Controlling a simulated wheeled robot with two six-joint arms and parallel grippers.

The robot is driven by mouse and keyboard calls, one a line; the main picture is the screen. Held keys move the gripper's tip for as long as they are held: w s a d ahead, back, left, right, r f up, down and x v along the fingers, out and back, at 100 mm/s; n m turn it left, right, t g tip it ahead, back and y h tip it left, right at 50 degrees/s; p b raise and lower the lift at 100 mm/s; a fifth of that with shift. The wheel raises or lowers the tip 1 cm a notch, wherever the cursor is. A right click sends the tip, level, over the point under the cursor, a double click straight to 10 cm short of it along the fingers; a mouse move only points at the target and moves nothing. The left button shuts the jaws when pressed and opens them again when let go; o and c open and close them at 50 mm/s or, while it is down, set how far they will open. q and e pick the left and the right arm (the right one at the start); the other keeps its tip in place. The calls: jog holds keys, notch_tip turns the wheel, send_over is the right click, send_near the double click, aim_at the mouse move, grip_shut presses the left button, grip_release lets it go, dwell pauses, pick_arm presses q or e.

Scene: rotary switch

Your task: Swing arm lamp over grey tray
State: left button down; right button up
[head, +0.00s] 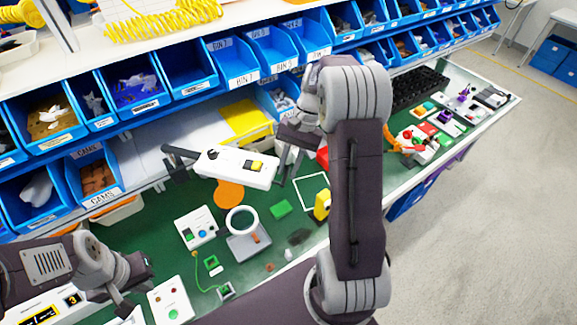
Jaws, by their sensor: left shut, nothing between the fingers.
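The lamp (237,167) has a long white head with a yellow switch, on a dark arm that reaches in from the left. Its head hangs above the green bench top, behind and beside the grey tray (247,243), not squarely over it. The grey tray lies flat on the bench, with a white ring (242,220) at its back edge. My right gripper (288,155) is near the right end of the lamp head; its fingers are partly hidden, and contact is unclear. My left gripper (138,275) is shut and empty at lower left, apart from the lamp.
Blue bins (230,62) line the back. A white control box (196,227), an orange disc (229,193), a green block (281,208) and a yellow block (322,205) lie around the tray. My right arm hides part of the bench. A black grid tray (420,86) stands further right.

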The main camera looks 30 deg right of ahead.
jog(key=b+v, duration=0.1)
jog(key=v, duration=0.8)
jog(key=shift+s, duration=0.1)
jog(key=shift+d, duration=0.1)
